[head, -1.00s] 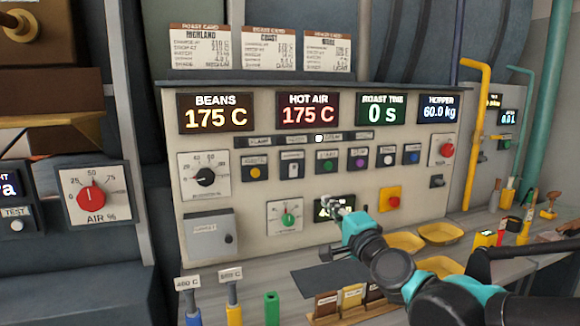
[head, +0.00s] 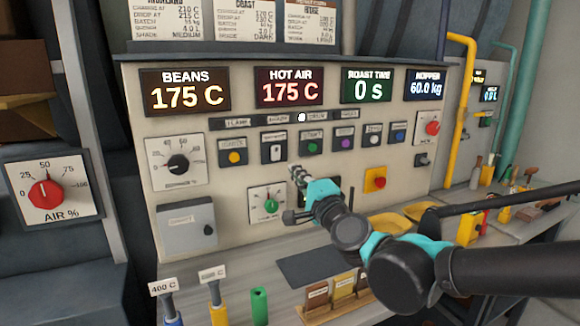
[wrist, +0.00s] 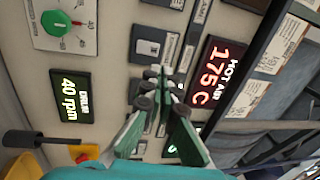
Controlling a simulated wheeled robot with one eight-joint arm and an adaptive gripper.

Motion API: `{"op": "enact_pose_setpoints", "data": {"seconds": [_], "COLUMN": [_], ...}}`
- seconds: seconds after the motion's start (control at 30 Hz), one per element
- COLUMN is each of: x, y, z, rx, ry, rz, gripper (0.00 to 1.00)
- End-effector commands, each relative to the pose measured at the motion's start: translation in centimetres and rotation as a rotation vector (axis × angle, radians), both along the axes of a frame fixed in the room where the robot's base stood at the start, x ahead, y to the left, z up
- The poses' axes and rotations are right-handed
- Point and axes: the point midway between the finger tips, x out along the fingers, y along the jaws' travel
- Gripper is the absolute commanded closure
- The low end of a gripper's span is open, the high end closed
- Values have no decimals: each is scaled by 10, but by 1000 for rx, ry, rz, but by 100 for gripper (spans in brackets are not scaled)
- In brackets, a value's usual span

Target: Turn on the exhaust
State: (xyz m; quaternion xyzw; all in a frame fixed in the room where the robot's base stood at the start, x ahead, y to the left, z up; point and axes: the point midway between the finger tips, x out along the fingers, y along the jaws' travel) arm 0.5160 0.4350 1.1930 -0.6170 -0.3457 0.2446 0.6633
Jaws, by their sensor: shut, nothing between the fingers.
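The control panel (head: 235,205) fills the middle of the head view. Its button row holds a white rocker switch (head: 274,147) between a yellow button (head: 232,156) and a green button (head: 312,147); the small labels above them are too blurred to read surely. The rocker also shows in the wrist view (wrist: 149,46). My gripper (head: 295,170) is shut and empty, its tips just below and right of the rocker in the head view. In the wrist view its tips (wrist: 160,71) lie close beside the rocker; contact cannot be told.
A green-centred knob (head: 270,204) and a red stop button (head: 375,180) flank the small drum display, which reads 40 rpm in the wrist view (wrist: 71,97). A hot air display (head: 289,88) sits above. Yellow trays (head: 388,225) and tools lie on the bench below.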

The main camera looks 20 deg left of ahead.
Motion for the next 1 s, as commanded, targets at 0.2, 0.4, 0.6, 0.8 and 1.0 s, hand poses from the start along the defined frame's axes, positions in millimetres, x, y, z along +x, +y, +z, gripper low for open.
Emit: {"op": "enact_pose_setpoints", "data": {"seconds": [0.2, 0.4, 0.6, 0.8, 1.0], "x": [23, 46, 67, 79, 81], "y": [27, 54, 78, 92, 96], "z": [5, 11, 16, 19, 20], "rx": [0, 0, -1, 0, 1], "ry": [0, 0, -1, 0, 1], "rz": [-1, -1, 0, 1, 1], "gripper": [100, 100, 100, 100, 100]}}
